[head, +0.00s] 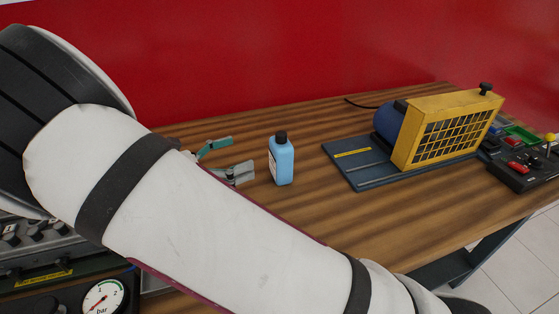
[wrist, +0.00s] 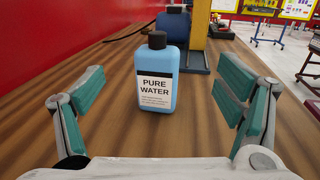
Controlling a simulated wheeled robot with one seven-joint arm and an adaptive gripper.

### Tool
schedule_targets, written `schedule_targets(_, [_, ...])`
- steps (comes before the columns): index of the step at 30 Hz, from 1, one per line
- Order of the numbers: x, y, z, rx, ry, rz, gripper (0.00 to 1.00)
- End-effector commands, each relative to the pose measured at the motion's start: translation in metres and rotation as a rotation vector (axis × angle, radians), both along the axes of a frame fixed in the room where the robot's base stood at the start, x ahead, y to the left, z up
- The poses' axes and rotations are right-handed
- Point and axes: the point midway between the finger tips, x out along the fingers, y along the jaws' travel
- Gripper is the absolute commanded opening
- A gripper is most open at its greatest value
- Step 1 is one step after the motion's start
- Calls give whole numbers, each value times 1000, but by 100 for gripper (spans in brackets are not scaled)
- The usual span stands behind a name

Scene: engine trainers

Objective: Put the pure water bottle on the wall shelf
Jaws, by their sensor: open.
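The pure water bottle (head: 282,162) is light blue with a black cap and stands upright on the wooden table. In the wrist view the bottle (wrist: 156,75) faces me with its white "PURE WATER" label, centred ahead of and between the fingers. My gripper (head: 222,158) is open and empty, just left of the bottle in the head view. Its green-padded fingers also show in the wrist view (wrist: 163,100), spread wide on both sides, with the bottle slightly beyond or at their tips. I see no wall shelf in either view.
A yellow-caged machine (head: 445,130) on a dark base plate (head: 350,165) stands right of the bottle. A control box (head: 525,165) is at the far right. A red wall (head: 300,50) runs behind the table (head: 330,225). My arm covers the front left; a pressure gauge (head: 103,298) shows below it.

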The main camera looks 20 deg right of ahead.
Motion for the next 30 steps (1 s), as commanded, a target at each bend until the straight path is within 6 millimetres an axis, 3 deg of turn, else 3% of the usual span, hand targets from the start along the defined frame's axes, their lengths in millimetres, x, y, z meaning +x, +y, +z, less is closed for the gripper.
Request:
schedule_targets(12, [12, -56, 0, -8, 1, 1, 86])
schedule_targets(20, [16, -74, -1, -7, 1, 0, 86])
schedule_targets(30, [26, -114, -2, -7, 1, 1, 86])
